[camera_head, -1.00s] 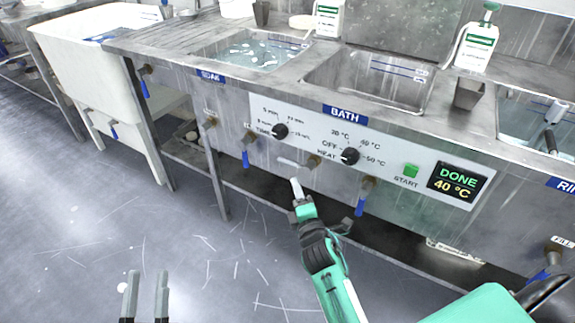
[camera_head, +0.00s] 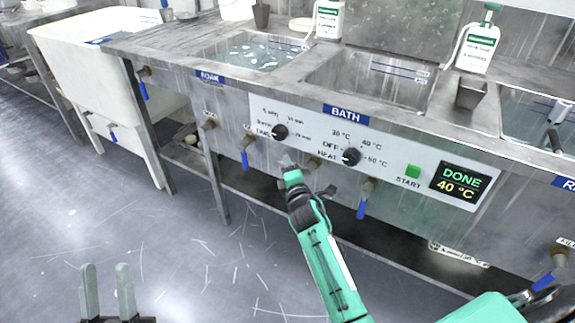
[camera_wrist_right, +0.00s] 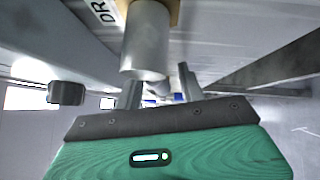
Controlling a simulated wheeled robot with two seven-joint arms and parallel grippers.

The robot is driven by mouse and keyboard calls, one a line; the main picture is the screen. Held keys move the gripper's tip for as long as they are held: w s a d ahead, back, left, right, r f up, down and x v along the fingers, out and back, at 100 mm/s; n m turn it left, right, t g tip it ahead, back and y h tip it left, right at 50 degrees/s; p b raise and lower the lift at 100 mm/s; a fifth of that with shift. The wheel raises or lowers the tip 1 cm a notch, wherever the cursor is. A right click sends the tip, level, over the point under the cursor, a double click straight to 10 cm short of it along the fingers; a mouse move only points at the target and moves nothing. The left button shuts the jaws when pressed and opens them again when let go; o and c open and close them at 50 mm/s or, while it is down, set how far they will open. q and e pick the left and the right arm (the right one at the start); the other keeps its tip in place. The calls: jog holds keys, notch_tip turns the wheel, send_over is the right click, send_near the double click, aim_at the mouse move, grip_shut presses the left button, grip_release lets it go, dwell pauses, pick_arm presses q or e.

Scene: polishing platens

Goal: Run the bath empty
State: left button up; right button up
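The bath (camera_head: 335,88) is a steel basin behind the BATH label (camera_head: 345,111). Its inside looks grey, and I cannot tell any liquid in it. Below the panel is a brass fitting (camera_head: 314,163). My right gripper (camera_head: 289,164) is up at its light handle, which it mostly hides. In the right wrist view a grey cylindrical handle (camera_wrist_right: 147,45) on a brass part stands close over my right gripper's (camera_wrist_right: 160,88) fingers, which are apart. I cannot tell whether they touch it. My left gripper (camera_head: 108,290) is open and empty over the floor.
The panel has two black knobs (camera_head: 351,156), a green START button (camera_head: 413,171) and a display (camera_head: 460,184) reading DONE, 40 °C. Blue-levered valves (camera_head: 364,200) hang either side of my right gripper. The soak basin (camera_head: 210,58) is at left.

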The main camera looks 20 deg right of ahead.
grip_shut()
